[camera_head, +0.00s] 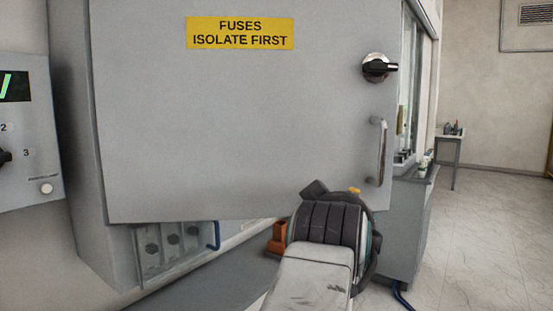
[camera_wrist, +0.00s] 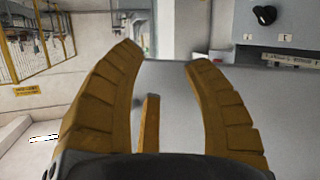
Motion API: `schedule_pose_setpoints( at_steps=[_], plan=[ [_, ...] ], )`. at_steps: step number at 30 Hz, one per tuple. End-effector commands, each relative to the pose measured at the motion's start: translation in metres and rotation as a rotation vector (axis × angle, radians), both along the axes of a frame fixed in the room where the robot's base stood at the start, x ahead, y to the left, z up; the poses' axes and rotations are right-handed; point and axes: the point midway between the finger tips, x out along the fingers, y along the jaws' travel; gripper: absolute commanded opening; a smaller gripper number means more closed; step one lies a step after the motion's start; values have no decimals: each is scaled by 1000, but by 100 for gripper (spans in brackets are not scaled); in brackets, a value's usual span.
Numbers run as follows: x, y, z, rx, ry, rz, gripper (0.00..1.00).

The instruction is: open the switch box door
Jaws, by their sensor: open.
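The switch box door (camera_head: 240,130) is a large grey panel with a yellow label reading "FUSES ISOLATE FIRST" (camera_head: 240,33). I cannot tell for sure whether the door is ajar. In the head view my arm's end is just below the handle's lower end and to its left, with its fingers mostly hidden. In the wrist view my gripper (camera_wrist: 167,60) is open, its orange fingers spread in front of a plain grey surface. I see no handle between them.
A panel with round fittings (camera_head: 170,247) shows below the door's lower left. A control panel (camera_head: 28,130) is at far left. A grey cabinet (camera_head: 408,225) stands right of my arm, with a cable on the floor. Clear floor (camera_head: 480,240) lies to the right.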

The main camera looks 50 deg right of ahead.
Motion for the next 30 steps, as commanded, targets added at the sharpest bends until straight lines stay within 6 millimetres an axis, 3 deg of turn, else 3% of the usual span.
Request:
schedule_pose_setpoints(
  at_steps=[1, 3, 6, 9, 14, 30],
  plan=[
    [-17, -2, 28, -52, -48, -57, 45],
    [-33, 0, 59, -115, -117, -113, 45],
    [-48, 6, 91, -182, -207, -163, 45],
    [-56, 11, 110, -221, -268, -190, 45],
    [-59, 6, 122, -241, -304, -202, 45],
    [-49, -51, 120, -240, -305, -200, 45]
  ],
)
